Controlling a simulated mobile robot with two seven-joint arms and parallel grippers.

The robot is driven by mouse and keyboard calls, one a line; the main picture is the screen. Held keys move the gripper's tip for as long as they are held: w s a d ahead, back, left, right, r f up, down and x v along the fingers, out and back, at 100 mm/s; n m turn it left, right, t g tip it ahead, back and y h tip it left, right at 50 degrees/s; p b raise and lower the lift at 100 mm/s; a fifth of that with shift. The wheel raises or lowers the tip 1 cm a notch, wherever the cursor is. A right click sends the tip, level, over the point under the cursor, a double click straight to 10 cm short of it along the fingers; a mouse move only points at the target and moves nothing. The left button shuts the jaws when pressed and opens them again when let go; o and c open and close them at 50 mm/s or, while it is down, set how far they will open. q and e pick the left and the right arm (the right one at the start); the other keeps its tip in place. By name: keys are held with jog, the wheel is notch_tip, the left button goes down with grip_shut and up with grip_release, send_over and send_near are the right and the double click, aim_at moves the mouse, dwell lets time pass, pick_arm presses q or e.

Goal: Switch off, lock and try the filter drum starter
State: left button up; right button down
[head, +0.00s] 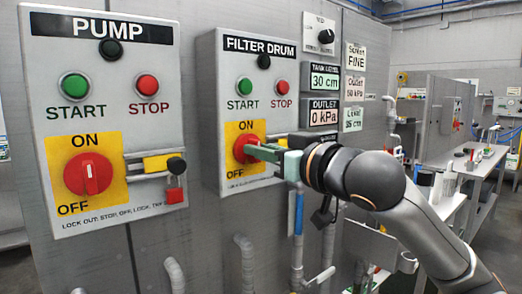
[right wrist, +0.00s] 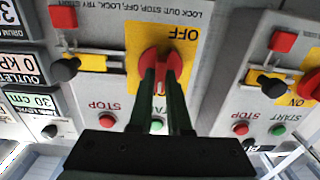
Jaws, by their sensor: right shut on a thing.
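The filter drum starter (head: 211,110) is a grey box with a green START button (head: 246,84), a red STOP button (head: 281,86) and a red rotary handle (head: 240,146) on a yellow ON/OFF plate (head: 231,130). My right gripper (head: 254,151) is shut on the handle. The right wrist view, upside down, shows both fingers (right wrist: 163,76) astride the red handle (right wrist: 147,57), near the OFF label. A red padlock (right wrist: 63,17), black knob (right wrist: 65,68) and yellow slide (right wrist: 92,61) sit beside it. The handle's exact angle is partly hidden. My left gripper is out of view.
The similar pump starter (head: 105,215) stands to the left, with its red handle (head: 88,174) and red padlock (head: 175,195). Gauge displays (head: 324,80) and a black knob (head: 326,36) are at the right. Pipes (head: 297,235) run below. Benches stand behind at far right.

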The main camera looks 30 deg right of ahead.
pick_arm(q)
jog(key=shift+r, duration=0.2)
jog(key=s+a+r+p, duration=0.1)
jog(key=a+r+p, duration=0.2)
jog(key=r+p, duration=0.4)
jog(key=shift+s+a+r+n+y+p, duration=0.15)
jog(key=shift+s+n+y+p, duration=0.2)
jog(key=shift+p, duration=1.85)
pick_arm(e)
jog(key=shift+a+f+n, duration=0.15)
jog(key=shift+n, duration=4.3)
jog(key=shift+a+f+n, duration=0.1)
jog(key=shift+n, duration=4.35)
jog(key=c, duration=0.9)
grip_release()
jog(key=shift+o, duration=0.2)
jog(key=shift+s, duration=0.1)
